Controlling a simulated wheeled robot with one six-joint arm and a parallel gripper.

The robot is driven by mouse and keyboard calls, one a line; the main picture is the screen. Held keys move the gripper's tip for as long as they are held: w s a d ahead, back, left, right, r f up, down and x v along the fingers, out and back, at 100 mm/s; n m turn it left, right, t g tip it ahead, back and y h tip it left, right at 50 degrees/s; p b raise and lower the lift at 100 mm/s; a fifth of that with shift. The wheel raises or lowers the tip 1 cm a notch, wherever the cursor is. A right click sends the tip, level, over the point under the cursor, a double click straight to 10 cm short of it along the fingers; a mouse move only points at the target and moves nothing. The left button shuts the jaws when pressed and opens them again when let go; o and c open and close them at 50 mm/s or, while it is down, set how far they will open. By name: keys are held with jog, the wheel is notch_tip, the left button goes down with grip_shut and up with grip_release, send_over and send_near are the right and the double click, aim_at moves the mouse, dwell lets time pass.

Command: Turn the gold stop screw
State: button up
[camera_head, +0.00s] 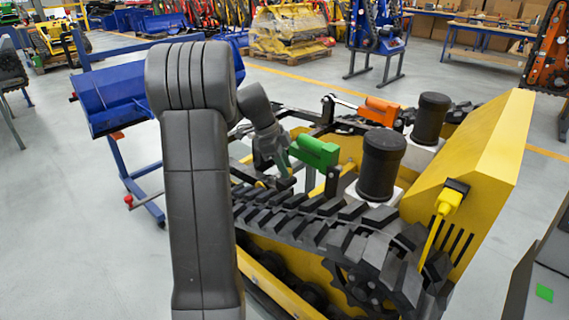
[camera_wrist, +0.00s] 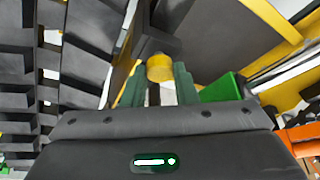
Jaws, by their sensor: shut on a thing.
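The gold stop screw (camera_wrist: 159,68) shows as a short gold cylinder at the upper middle of the wrist view. My gripper (camera_wrist: 159,84) has one green finger on each side of it and is shut on it. In the head view my gripper (camera_head: 286,180) reaches down just behind the black track, left of a green handle. The screw is too small and too covered by my gripper there to make out clearly.
The green handle (camera_head: 314,151) is close on the right of my gripper. An orange handle (camera_head: 379,111), two black cylinders (camera_head: 381,165) and a yellow panel (camera_head: 475,170) stand further right. The black rubber track (camera_head: 320,232) runs in front.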

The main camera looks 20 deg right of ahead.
jog(key=shift+w+d+r+m+g+y+p, duration=0.15)
jog(key=shift+m+y+p, duration=0.15)
jog(key=shift+m, duration=0.45)
jog(key=shift+f+m+g+y+p, duration=0.15)
jog(key=shift+m+p, duration=0.2)
jog(key=shift+m, duration=0.45)
jog(key=shift+w+d+r+m+g+y+p, duration=0.15)
jog(key=shift+m+y+p, duration=0.15)
jog(key=shift+m, duration=0.45)
jog(key=shift+s+a, duration=0.1)
jog(key=o, duration=1)
jog(key=p+v, duration=0.2)
jog(key=v, duration=1.1)
jog(key=shift+w+r, duration=0.2)
jog(key=shift+r, duration=0.05)
jog(key=shift+a, duration=0.15)
